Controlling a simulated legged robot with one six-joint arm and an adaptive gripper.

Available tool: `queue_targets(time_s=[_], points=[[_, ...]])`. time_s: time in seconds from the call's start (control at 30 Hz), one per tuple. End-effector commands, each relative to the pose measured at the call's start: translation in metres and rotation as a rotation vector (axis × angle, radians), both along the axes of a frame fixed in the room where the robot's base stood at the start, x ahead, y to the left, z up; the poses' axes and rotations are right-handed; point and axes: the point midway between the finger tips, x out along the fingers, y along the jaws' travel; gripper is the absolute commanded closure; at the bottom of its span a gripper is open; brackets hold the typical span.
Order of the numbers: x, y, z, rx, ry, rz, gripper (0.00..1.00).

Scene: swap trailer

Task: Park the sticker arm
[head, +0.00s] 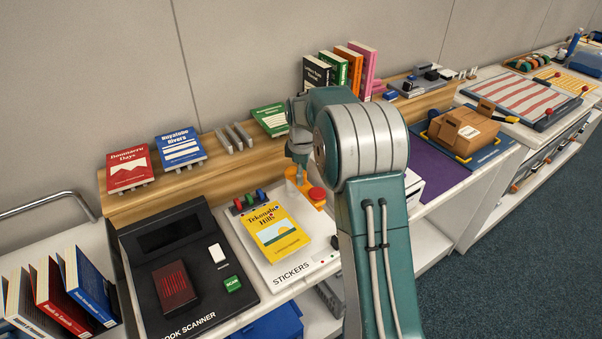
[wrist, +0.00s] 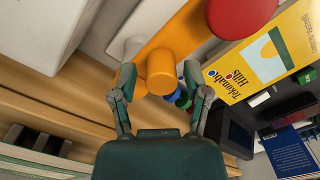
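The sticker arm (head: 303,186) is an orange bar with a round red pad (head: 317,194) at its end, at the back right of the white sticker board (head: 262,262). In the wrist view, the orange bar (wrist: 190,38) runs diagonally to the red pad (wrist: 240,14). An upright orange peg (wrist: 160,72) stands between the fingertips of my gripper (wrist: 160,80). The fingers are apart, with a gap visible on each side of the peg. In the head view my wrist is over the bar and hides part of it. The yellow book (head: 275,232) lies on the board, clear of the red pad.
Red, green and blue pegs (head: 249,202) stand behind the yellow book. The black book scanner (head: 188,262) is to the left. A wooden shelf (head: 225,168) with books and racks runs behind. A cardboard box (head: 462,133) stands on the right.

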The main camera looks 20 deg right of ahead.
Motion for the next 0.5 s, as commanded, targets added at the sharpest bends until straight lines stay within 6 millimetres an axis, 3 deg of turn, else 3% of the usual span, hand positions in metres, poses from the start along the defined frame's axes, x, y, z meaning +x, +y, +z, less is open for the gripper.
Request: queue_targets(time_s=[0.37, 0.5], points=[[0.000, 0.000, 0.005, 0.000, -0.004, -0.001, 0.30], [0.001, 0.000, 0.021, 0.000, -0.008, -0.001, 0.30]])
